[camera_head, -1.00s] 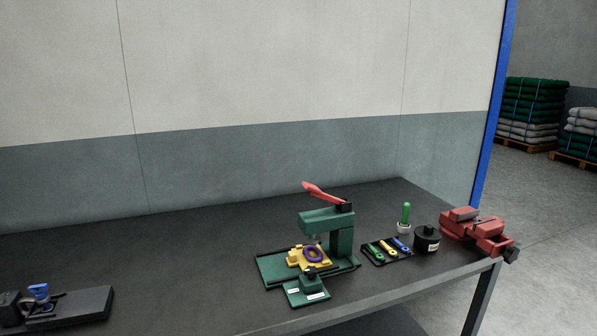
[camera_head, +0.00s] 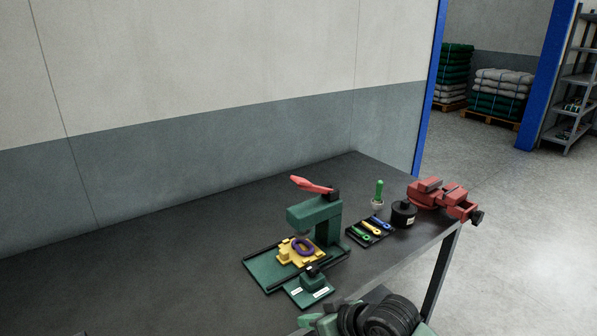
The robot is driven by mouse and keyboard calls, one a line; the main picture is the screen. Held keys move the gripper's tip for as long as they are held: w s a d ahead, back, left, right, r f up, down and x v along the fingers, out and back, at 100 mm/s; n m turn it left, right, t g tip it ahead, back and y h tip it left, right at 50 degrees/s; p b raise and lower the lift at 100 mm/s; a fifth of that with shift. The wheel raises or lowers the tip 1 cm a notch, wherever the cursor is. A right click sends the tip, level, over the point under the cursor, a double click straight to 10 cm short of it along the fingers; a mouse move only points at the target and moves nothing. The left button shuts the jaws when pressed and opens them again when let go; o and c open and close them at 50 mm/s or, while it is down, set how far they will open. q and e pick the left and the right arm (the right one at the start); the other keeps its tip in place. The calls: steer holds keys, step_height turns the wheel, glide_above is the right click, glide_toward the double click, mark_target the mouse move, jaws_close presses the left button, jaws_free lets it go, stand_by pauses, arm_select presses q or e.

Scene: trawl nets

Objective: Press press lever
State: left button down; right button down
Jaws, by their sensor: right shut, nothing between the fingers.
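The green press (camera_head: 325,222) stands on the dark bench. Its red press lever (camera_head: 311,185) is raised, pointing left and slightly up from the pivot at the top of the press. Below the press head, a yellow fixture (camera_head: 287,254) holds a purple ring (camera_head: 303,247). My right gripper (camera_head: 306,323) is at the bottom edge, in front of the press and well below the lever, not touching it. It is shut and empty, partly cut off by the frame. My left gripper is out of view.
Right of the press are a tray (camera_head: 357,238) of coloured tools, a green-handled tool (camera_head: 379,190) in a holder, a black canister (camera_head: 403,214) and a red vise (camera_head: 433,194). The bench (camera_head: 180,275) is clear to the left.

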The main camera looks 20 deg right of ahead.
mark_target(315, 187)
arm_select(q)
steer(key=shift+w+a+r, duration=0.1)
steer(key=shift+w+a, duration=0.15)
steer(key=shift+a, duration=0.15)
arm_select(e)
steer(key=w+d+r+m+t, duration=0.1)
steer(key=w+d+r, duration=0.3)
steer(key=r, duration=0.5)
steer(key=w+d+r+m+t+y, duration=0.1)
steer(key=w+d+r, duration=0.4)
steer(key=r, duration=0.5)
steer(key=w+d+r+m+t, duration=0.2)
steer(key=w+r, duration=0.4)
steer(key=r, duration=0.4)
steer(key=shift+w+d+t+y, duration=0.35)
steer(key=shift+d+t, duration=0.45)
steer(key=shift+d, duration=0.45)
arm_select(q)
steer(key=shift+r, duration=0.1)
arm_select(e)
steer(key=shift+w, duration=0.15)
